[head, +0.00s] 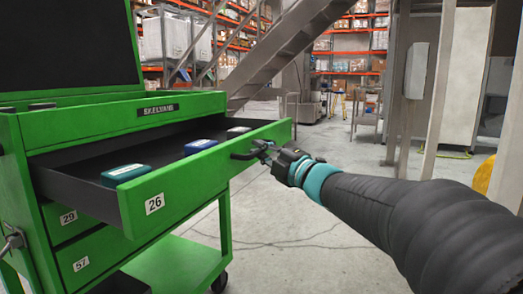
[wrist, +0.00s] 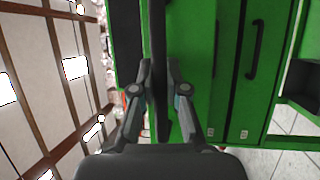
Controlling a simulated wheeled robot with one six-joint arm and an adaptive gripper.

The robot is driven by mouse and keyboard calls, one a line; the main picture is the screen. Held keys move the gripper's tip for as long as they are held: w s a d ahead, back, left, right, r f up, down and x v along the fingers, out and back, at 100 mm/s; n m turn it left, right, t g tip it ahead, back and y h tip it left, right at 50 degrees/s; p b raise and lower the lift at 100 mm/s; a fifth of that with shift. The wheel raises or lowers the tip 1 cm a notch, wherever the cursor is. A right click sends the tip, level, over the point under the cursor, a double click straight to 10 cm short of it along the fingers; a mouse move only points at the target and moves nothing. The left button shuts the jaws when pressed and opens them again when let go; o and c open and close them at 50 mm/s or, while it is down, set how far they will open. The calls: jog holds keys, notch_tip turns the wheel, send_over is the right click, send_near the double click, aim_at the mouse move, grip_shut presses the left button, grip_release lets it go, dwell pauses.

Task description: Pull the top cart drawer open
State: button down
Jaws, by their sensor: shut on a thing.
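The green cart (head: 60,130) stands at the left in the head view. Its top drawer (head: 200,176), labelled 26, is pulled well out and shows its dark inside. My gripper (head: 262,149) is at the right part of the drawer front, shut on the black drawer handle (head: 242,155). In the wrist view my gripper's fingers (wrist: 160,76) lie on both sides of the handle (wrist: 158,35). In the drawer lie a teal box (head: 125,173), a blue box (head: 200,146) and a pale item (head: 238,129).
Lower drawers labelled 29 (head: 75,222) and 57 (head: 82,263) are shut. The cart's green bottom shelf (head: 178,262) is low down. A metal staircase (head: 285,45) and storage racks stand behind. Grey floor (head: 300,225) is clear right of the cart.

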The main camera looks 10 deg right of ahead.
jog(key=c, duration=1.2)
grip_release()
jog(key=shift+d, duration=0.1)
jog(key=v, duration=1.2)
